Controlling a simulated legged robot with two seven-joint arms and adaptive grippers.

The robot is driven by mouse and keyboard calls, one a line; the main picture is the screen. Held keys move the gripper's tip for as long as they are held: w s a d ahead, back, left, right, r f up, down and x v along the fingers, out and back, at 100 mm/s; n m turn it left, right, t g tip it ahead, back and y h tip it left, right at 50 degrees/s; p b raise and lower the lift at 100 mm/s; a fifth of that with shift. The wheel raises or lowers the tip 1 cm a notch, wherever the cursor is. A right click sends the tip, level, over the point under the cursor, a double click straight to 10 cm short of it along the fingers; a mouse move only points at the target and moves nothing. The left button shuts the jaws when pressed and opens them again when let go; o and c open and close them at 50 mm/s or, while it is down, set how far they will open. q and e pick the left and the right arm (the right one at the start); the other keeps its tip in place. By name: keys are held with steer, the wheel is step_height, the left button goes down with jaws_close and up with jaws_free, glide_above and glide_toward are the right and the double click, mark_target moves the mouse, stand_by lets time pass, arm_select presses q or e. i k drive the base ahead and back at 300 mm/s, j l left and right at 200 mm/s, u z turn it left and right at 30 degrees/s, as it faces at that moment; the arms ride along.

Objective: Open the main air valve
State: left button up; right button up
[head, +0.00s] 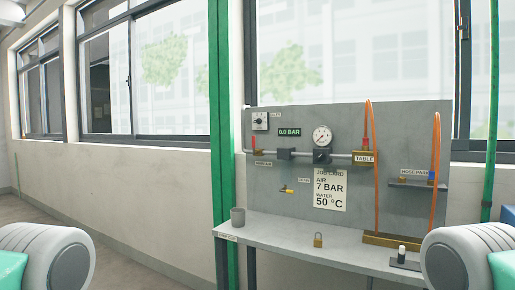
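A grey panel (370,120) stands at the back of a bench. A valve with a red handle (254,143) sits at the left end of its pipe, above a small label (263,163) that seems to read main air. The red handle stands up, tilted from the pipe line. A green display (289,132) reads 0.0 BAR. A round white gauge (322,136) sits right of it, above a dark knob (322,156). White rounded links of my arms show at the lower left and lower right corners. Neither gripper is in view.
The grey bench (290,238) holds a grey cup (238,217), a brass padlock (318,240) and a brass tray (392,240). Orange hoses (375,185) hang at the right. A yellow-handled valve (287,190) sits lower. A green post (220,120) stands left; floor there is clear.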

mark_target(253, 137)
steer(key=i+j+z, duration=0.25)
steer(key=i+j, duration=0.85)
